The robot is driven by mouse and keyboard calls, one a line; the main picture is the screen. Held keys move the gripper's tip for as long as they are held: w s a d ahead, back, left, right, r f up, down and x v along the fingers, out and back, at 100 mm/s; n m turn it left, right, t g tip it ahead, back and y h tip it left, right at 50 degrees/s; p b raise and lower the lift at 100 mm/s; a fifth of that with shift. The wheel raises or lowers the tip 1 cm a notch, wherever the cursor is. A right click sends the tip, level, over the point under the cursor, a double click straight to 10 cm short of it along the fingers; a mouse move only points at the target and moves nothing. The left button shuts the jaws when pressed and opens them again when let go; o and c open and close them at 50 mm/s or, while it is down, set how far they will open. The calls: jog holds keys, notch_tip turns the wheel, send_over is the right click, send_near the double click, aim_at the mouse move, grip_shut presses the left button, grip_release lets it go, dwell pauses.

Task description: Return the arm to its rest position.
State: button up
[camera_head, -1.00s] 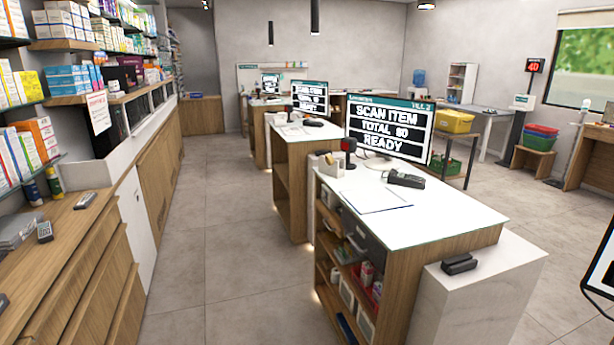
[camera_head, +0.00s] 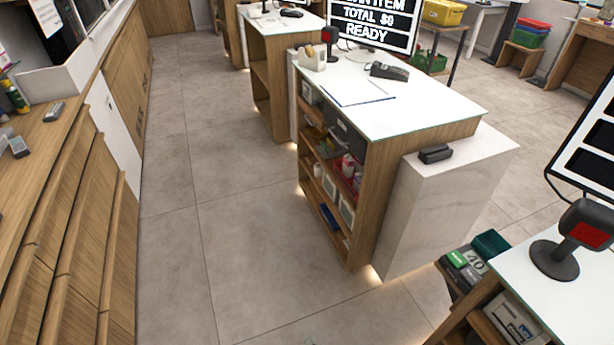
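Neither my arm nor my gripper shows in the head view, so their pose and the gripper's opening are hidden. The view looks down over the tiled floor (camera_head: 235,240) between a wooden drawer counter (camera_head: 70,240) on the left and the checkout counters on the right. The nearer full checkout counter (camera_head: 420,100) has a white top with a clipboard (camera_head: 358,92) and a card terminal (camera_head: 389,71) on it.
A second counter with a dark scanner on a stand (camera_head: 570,240) cuts into the lower right. A white side block (camera_head: 445,195) with a small black device (camera_head: 435,154) adjoins the middle counter. The floor aisle at centre left is clear.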

jog(key=s+d+r+n+t+h, duration=0.1)
jog(key=s+d+r+h, duration=0.1)
jog(key=s+d, duration=0.55)
jog(key=s+d+r+n+t+h, duration=0.1)
jog(key=s+d+r+n, duration=0.2)
jog(key=s+r, duration=0.6)
jog(key=s+d+r+n+t+h, duration=0.2)
jog(key=s+d+r, duration=0.2)
jog(key=s+r, duration=0.5)
jog(key=shift+s+d+n, duration=0.15)
jog(key=shift+s+n, duration=0.05)
jog(key=shift+n, duration=0.2)
